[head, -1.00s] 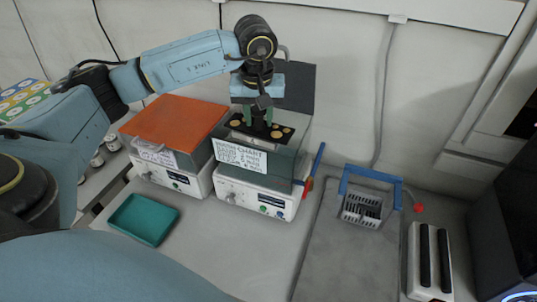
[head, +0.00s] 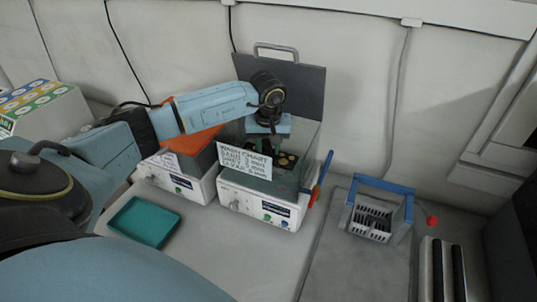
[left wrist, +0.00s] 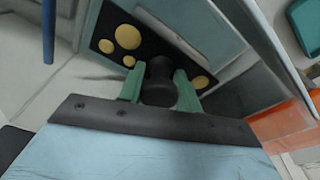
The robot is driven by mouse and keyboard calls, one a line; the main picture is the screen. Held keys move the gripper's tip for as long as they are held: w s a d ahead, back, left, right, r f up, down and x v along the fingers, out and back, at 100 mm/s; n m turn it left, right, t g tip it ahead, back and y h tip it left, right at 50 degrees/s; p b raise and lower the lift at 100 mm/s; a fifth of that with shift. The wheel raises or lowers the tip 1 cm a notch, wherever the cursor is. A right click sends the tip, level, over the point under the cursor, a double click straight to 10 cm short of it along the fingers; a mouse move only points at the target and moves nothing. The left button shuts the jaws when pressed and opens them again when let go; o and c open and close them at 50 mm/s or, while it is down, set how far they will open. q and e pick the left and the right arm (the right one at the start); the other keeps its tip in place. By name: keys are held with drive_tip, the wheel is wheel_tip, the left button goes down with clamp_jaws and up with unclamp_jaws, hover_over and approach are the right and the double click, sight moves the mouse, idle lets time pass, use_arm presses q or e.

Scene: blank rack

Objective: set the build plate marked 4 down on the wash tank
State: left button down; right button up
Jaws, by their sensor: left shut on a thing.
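The build plate is black with several gold discs (head: 287,161) and a dark knob; no number is readable. My left gripper (head: 270,141) is shut on the knob, its green fingers on either side of it. The left wrist view also shows the plate (left wrist: 105,31) and the gripper (left wrist: 160,88). The plate is at the open top of the wash tank (head: 262,205), with the tank's front wall and wash chart hiding part of it. I cannot tell whether it touches the tank. My right gripper is out of view.
The tank's grey lid (head: 305,85) stands open behind. An orange-lidded unit (head: 200,142) stands left of it, and a teal tray (head: 145,220) lies in front. A blue-handled tool (head: 322,175) is at the tank's right side. A blue-handled basket (head: 372,222) stands further right.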

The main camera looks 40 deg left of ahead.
use_arm(q)
drive_tip(key=shift+f, duration=1.45)
drive_tip(key=shift+f, duration=0.1)
drive_tip(key=shift+f, duration=0.15)
drive_tip(key=c, duration=1)
unclamp_jaws()
wheel_tip(320, 180, up, 12)
drive_tip(key=s+d, duration=0.1)
drive_tip(key=shift+s+b, duration=0.2)
drive_tip(key=shift+b, duration=0.1)
